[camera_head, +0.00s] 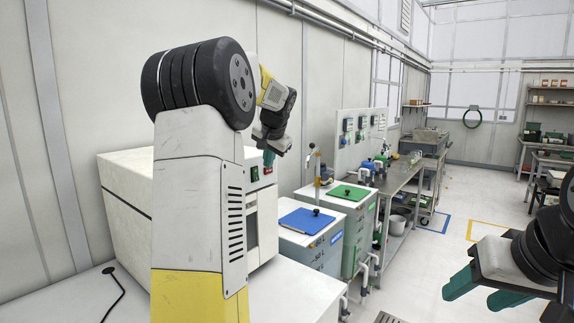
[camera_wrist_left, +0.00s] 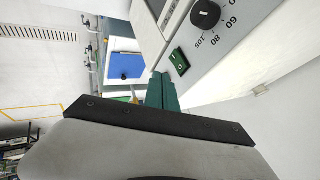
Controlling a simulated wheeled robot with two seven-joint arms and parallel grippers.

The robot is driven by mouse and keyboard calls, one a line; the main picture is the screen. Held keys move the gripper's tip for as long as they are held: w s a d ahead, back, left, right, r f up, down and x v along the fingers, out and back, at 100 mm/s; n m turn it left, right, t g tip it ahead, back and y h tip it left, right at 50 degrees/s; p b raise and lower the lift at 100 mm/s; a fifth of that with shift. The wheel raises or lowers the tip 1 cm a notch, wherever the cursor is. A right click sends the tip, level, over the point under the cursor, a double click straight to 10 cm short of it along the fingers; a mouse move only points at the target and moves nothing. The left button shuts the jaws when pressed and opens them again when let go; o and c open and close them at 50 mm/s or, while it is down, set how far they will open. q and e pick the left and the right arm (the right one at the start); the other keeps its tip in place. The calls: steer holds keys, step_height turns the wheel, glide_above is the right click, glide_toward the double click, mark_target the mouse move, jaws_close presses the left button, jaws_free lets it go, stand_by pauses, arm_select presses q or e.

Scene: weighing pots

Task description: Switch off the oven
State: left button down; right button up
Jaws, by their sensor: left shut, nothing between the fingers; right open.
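The oven (camera_head: 125,205) is a large white box on the left, partly hidden behind my left arm. Its green rocker switch (camera_head: 254,174) shows on the front panel; in the left wrist view the switch (camera_wrist_left: 179,62) sits beside a black dial (camera_wrist_left: 205,13) with printed numbers. My left gripper (camera_head: 269,158) is shut and empty in front of the panel. Its green fingertips (camera_wrist_left: 161,92) appear just beside the switch in the wrist view; I cannot tell whether they touch it. My right gripper (camera_head: 483,293) is open and empty at the lower right, far from the oven.
Cabinets with a blue mat (camera_head: 307,221) and a green mat (camera_head: 349,192) stand right of the oven. A metal bench (camera_head: 398,180) runs further back. The floor (camera_head: 460,200) on the right is mostly clear.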

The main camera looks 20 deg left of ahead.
arm_select(q)
steer(key=s+r, duration=0.4)
steer(key=r, duration=0.3)
steer(key=shift+d+r, duration=0.3)
steer(key=shift+d, duration=0.1)
steer(key=shift+s, duration=0.1)
steer(key=s+d+f+h, duration=0.2)
steer(key=s+d+f, duration=0.3)
steer(key=s, duration=0.5)
steer(key=s+d+f+n+h, duration=0.1)
steer(key=s+d+f+h, duration=0.1)
steer(key=s+d+f, duration=0.4)
steer(key=s+d+f+h, duration=0.2)
steer(key=s+d+f, duration=0.3)
steer(key=s, duration=1)
steer(key=d, duration=0.2)
steer(key=shift+s+d+f+n, duration=0.2)
steer(key=shift+s+d+n, duration=0.05)
steer(key=shift+d+n, duration=0.15)
